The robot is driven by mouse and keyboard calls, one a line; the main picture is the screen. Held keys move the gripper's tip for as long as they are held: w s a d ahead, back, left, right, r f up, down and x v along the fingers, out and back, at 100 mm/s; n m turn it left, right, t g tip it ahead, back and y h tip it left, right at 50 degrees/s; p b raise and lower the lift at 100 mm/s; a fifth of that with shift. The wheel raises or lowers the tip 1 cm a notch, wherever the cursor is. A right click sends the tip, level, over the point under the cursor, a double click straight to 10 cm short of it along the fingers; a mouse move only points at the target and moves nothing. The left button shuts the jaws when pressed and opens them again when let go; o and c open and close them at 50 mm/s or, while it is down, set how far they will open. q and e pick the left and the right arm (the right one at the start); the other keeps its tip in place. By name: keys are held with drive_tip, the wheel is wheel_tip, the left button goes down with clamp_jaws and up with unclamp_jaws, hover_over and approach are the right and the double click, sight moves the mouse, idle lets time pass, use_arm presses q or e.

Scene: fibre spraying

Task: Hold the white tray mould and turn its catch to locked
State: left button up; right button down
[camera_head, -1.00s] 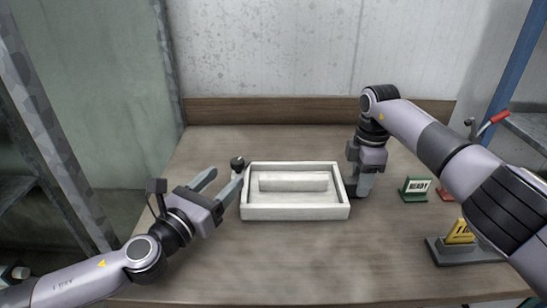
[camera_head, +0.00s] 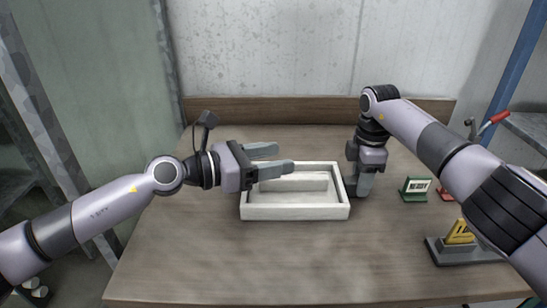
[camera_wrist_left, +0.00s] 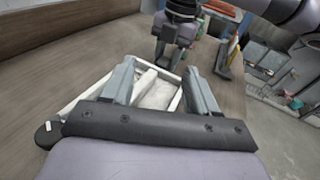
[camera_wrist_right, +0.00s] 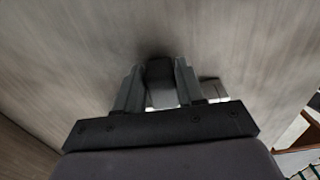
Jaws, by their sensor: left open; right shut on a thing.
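The white tray mould (camera_head: 296,211) lies flat on the table, with a long raised white block inside; it also shows in the left wrist view (camera_wrist_left: 92,93). My right gripper (camera_head: 361,192) points down at the mould's right end. In the right wrist view it is shut on a dark grip (camera_wrist_right: 160,82) beside the white edge. My left gripper (camera_head: 281,157) is open, with its fingers reaching right over the mould's back left part. A dark round knob (camera_wrist_left: 47,134), likely the catch, shows at the left wrist view's lower left; my left gripper hides it in the head view.
A yellow sign (camera_head: 461,232) on a dark base stands at the front right. The back board (camera_head: 300,110) closes the table's rear. The table's front middle is clear.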

use_arm(q)
drive_tip(key=shift+w+d+g, duration=0.1)
drive_tip(key=shift+d+g, duration=0.1)
drive_tip(key=shift+g, duration=0.2)
drive_tip(key=shift+d, duration=0.1)
drive_tip(key=w+n+g+y, duration=0.1)
drive_tip(key=n+y, duration=0.3)
drive_tip(key=w+a+n+g+y, duration=0.1)
drive_tip(key=w+n+y, duration=0.1)
drive_tip(key=n+y, duration=0.2)
drive_tip(key=w+n+g+y, duration=0.1)
drive_tip(key=n+y, duration=0.4)
drive_tip(key=shift+w+a+r+n, duration=0.1)
drive_tip(key=shift+w+a+n, duration=0.2)
drive_tip(key=shift+w, duration=0.05)
drive_tip(key=a+r+n+y, duration=0.4)
drive_tip(key=r+n+y, duration=0.1)
drive_tip(key=n, duration=0.2)
drive_tip(key=shift+g, duration=0.3)
drive_tip(key=x, duration=1.1)
drive_tip(key=shift+f, duration=0.35)
